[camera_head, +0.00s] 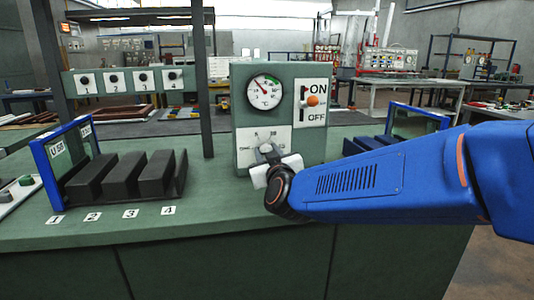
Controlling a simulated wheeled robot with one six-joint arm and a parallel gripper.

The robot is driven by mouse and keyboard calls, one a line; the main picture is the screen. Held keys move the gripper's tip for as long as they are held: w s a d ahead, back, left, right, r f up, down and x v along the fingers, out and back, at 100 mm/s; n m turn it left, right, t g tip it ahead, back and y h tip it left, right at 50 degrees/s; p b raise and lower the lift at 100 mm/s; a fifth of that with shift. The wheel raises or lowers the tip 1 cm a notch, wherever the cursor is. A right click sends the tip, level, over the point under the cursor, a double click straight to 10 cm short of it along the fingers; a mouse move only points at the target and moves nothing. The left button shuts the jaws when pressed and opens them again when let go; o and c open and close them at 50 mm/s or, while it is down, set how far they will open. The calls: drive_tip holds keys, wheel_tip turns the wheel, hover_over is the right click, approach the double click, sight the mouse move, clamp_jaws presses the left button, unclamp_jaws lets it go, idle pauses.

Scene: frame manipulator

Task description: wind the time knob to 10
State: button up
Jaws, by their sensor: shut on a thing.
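The time knob sits low on the front of a grey-green control box (283,75), on a white dial plate (250,140) with small markings that I cannot read. My gripper (268,152) is at the plate and shut on the knob, which is mostly hidden behind the gripper and wrist. I cannot tell which mark the knob points to. My blue arm reaches in from the right.
Above the plate are a round temperature gauge (265,91) and an ON/OFF switch with an orange tip (313,100). Black blocks (110,177) in a blue frame (42,172) stand left on the green bench (190,222). A dark post (202,80) rises between them and the box.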

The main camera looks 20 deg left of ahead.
drive_tip(key=shift+m, duration=0.4)
drive_tip(key=m, duration=0.5)
drive_tip(key=shift+m, duration=0.3)
drive_tip(key=m, duration=1.2)
drive_tip(key=shift+m, duration=0.3)
drive_tip(key=shift+f+m, duration=0.1)
drive_tip(key=shift+m, duration=2.2)
drive_tip(key=o, duration=1)
drive_tip(key=shift+d, duration=0.1)
drive_tip(key=shift+o, duration=0.2)
